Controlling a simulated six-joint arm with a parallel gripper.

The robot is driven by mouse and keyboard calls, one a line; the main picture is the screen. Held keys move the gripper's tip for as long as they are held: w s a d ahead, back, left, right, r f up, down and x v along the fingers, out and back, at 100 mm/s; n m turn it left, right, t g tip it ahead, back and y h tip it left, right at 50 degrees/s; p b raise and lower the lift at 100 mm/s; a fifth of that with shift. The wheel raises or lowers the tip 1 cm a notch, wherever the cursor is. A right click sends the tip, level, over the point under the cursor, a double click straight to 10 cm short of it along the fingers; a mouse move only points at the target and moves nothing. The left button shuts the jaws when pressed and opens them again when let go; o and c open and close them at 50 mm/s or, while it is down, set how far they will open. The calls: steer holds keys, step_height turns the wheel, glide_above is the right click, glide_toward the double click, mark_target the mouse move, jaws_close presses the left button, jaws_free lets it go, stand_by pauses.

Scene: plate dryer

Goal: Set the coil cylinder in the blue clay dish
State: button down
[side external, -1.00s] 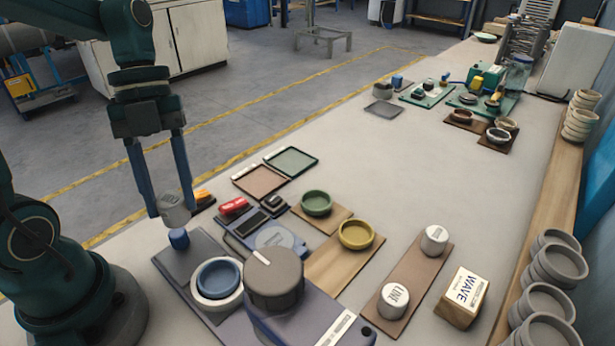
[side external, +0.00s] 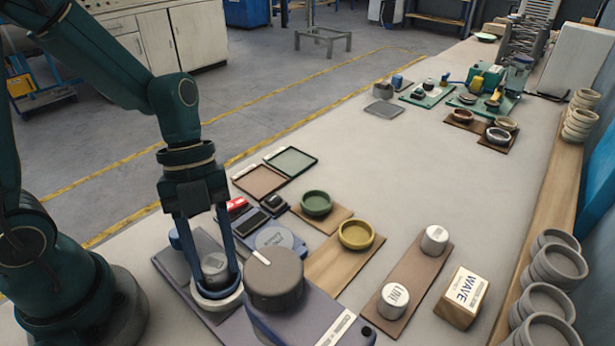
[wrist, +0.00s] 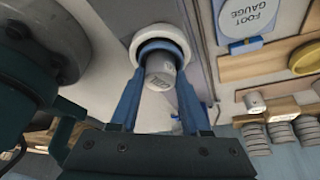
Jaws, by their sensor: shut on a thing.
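The coil cylinder (side external: 215,267) is a small grey cylinder with lettering on its top. My gripper (side external: 224,282) is shut on it, one finger on each side. In the side external view it is at the blue clay dish (side external: 233,298), which sits inside a white ring on the grey plate and is mostly hidden by the fingers and cylinder. In the wrist view the cylinder (wrist: 160,72) stands between the fingers, with the blue dish rim (wrist: 150,46) behind it. I cannot tell whether the cylinder touches the dish floor.
A large dark grey knob (side external: 274,278) stands close to the right of my gripper. Green (side external: 316,203) and yellow (side external: 356,234) dishes sit on wooden boards beyond. Two white cylinders, one lettered LINE (side external: 393,300), stand on a brown board. The table's middle is clear.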

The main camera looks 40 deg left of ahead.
steer(key=shift+f, duration=0.2)
steer(key=shift+c, duration=1.9)
jaws_free()
steer(key=a+r+n+t+y, duration=0.4)
steer(key=r+n+t, duration=0.3)
steer(key=n, duration=1.7)
step_height(320, 180, up, 4)
steer(key=shift+s+a+t, duration=0.3)
steer(key=shift+a+t, duration=0.05)
steer(key=shift+t, duration=0.05)
